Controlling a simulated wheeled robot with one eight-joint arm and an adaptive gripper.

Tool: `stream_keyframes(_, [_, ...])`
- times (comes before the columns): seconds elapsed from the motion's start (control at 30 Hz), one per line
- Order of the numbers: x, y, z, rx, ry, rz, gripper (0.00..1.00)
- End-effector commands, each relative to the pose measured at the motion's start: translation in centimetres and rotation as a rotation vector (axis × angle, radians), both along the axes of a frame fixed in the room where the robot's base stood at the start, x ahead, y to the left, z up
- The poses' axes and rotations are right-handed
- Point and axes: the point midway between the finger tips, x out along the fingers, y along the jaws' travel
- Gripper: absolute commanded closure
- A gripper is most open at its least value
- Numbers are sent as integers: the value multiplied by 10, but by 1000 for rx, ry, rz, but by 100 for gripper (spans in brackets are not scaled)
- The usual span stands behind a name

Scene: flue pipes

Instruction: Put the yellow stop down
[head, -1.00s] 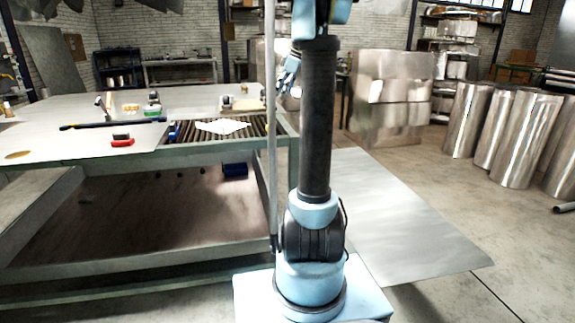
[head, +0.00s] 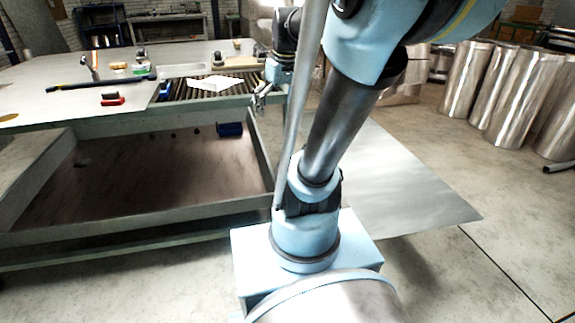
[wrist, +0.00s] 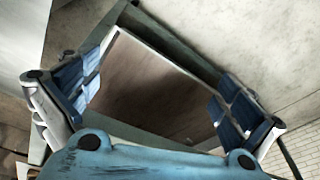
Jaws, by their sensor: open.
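My gripper (head: 262,95) is near the right end of the workbench, beside the slatted bed. In the wrist view my gripper (wrist: 155,98) has its two blue-padded fingers wide apart with nothing between them. Behind the gap lies a brown panel in a grey frame, apart from the fingers. I cannot make out the yellow stop for certain. A small yellowish thing (head: 119,67) lies on the far part of the bench top, too small to identify.
The workbench (head: 40,92) carries a slatted bed (head: 185,92) with a white sheet (head: 215,83), a red block (head: 112,101) and a dark bar (head: 95,86). Metal pipes (head: 520,90) stand at right.

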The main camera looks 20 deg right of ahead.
Motion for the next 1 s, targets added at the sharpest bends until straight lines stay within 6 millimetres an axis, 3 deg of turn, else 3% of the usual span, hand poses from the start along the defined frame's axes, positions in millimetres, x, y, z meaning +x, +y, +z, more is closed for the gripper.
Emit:
stream_keyframes(0.03, [-16,1,-13,-7,2,-35,0])
stream_keyframes(0.2, [-62,1,-57,-26,3,-170,0])
stream_keyframes(0.5, [-117,-4,-124,-47,-10,-364,0])
stream_keyframes(0.67, [-127,-8,-137,-52,-14,-407,0])
stream_keyframes(1.0, [-127,-8,-138,-52,-14,-411,0])
